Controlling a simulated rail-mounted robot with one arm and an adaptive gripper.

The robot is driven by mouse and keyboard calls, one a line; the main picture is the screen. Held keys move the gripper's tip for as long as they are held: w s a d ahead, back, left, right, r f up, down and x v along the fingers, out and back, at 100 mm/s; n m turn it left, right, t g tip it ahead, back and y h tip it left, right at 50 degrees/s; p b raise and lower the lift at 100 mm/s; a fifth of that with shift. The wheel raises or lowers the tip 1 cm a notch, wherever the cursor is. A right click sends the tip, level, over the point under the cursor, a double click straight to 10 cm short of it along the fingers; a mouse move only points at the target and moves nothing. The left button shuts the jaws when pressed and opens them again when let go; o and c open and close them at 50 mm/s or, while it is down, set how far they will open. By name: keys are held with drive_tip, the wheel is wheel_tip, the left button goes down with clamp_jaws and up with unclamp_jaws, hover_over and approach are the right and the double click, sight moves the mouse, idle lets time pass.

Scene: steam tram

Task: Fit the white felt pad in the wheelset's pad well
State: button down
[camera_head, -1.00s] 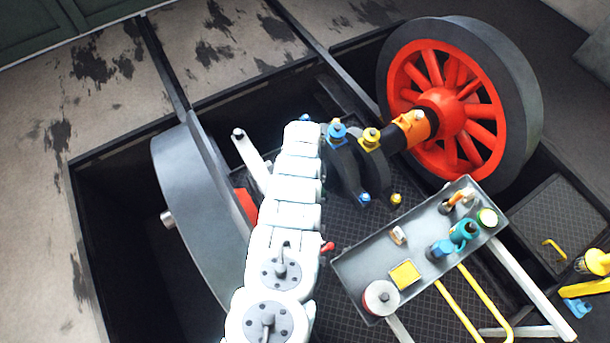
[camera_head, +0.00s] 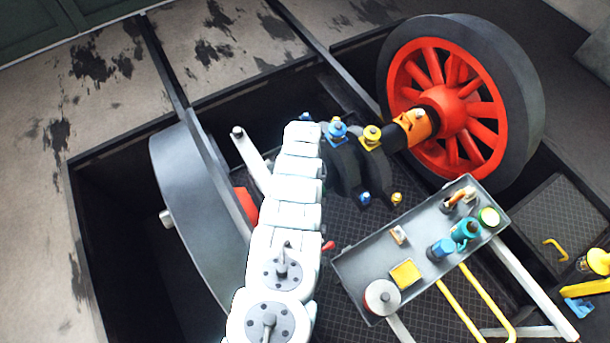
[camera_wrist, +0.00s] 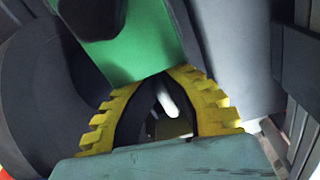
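In the wrist view my gripper (camera_wrist: 168,72) has two yellow ridged fingers that lean together near the lower edge of a green block (camera_wrist: 140,45). I cannot tell whether the fingertips grip anything. A small white rod-like thing (camera_wrist: 166,98) shows in the gap between them. The wheelset has a red spoked wheel (camera_head: 428,65) at the right and a grey-rimmed wheel (camera_head: 195,200) at the left, with a dark axle between. My white arm hides the axle's middle, and my gripper is hidden in the head view. I cannot identify the white felt pad or the pad well with certainty.
A grey tray (camera_head: 350,262) at the lower right holds a small white-and-orange piece (camera_head: 399,235), a yellow square (camera_head: 405,274), a round pale tin (camera_head: 382,297) and blue and teal bottles. Blue (camera_head: 337,131) and yellow (camera_head: 372,136) knobs top dark blocks beside the axle. A dark pit lies below.

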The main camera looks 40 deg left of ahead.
drive_tip(key=shift+f, duration=0.1)
drive_tip(key=c, duration=1.2)
unclamp_jaws()
drive_tip(key=shift+o, duration=0.2)
drive_tip(key=shift+s+r, duration=0.1)
drive_tip(key=shift+r, duration=1.3)
drive_tip(key=shift+w+r, duration=0.15)
drive_tip(key=shift+r, duration=1.95)
drive_tip(key=shift+w+r, duration=0.1)
drive_tip(key=shift+r, duration=1.95)
drive_tip(key=shift+s+r, duration=0.15)
drive_tip(key=shift+r, duration=0.35)
